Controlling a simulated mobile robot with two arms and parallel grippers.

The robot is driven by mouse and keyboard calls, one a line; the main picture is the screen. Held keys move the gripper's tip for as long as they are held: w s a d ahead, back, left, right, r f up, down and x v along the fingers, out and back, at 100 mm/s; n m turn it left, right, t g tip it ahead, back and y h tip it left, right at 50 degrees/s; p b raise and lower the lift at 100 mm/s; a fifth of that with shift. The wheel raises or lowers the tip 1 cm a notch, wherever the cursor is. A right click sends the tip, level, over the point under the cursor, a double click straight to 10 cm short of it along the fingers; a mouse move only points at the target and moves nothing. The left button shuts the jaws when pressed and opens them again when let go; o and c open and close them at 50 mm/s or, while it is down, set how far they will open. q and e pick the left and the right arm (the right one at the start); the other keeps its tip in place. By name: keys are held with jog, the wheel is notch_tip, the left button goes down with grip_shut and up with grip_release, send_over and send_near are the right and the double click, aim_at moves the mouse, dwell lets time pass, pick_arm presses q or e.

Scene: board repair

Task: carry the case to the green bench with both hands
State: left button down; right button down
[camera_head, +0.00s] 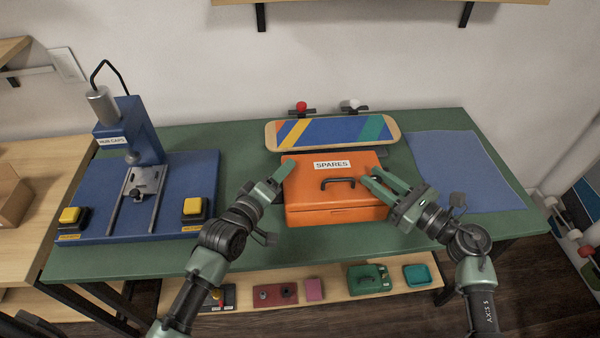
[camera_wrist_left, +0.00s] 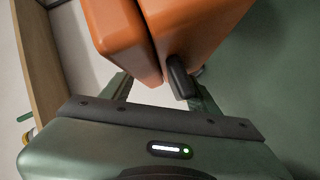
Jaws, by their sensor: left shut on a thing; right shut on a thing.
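The orange case (camera_head: 335,215), labelled SPARES with a black handle on its lid, is at the middle of the green bench (camera_head: 240,245). Its lid is shut. No gap under it shows, but I cannot tell whether it fully rests on the bench. My left gripper (camera_head: 281,176) is at its left side, shut on it. In the left wrist view the case (camera_wrist_left: 125,35) reaches between the fingers, with a black side handle (camera_wrist_left: 180,78) at the right finger. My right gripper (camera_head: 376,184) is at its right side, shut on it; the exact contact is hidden.
A striped skateboard deck (camera_head: 335,132) lies close behind the case. A blue press (camera_head: 147,150) with yellow buttons fills the bench's left end. A blue mat (camera_head: 455,170) lies bare at the right. A lower shelf (camera_head: 335,287) holds small boxes.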

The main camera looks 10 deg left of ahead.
pick_arm(q)
jog(key=shift+s+d, duration=0.2)
jog(key=shift+s, duration=0.05)
pick_arm(e)
jog(key=shift+s+a+r, duration=0.2)
jog(key=shift+r, duration=0.25)
pick_arm(q)
jog(key=shift+w+f, duration=0.1)
jog(key=shift+f, duration=0.05)
pick_arm(e)
jog(key=shift+f, duration=0.15)
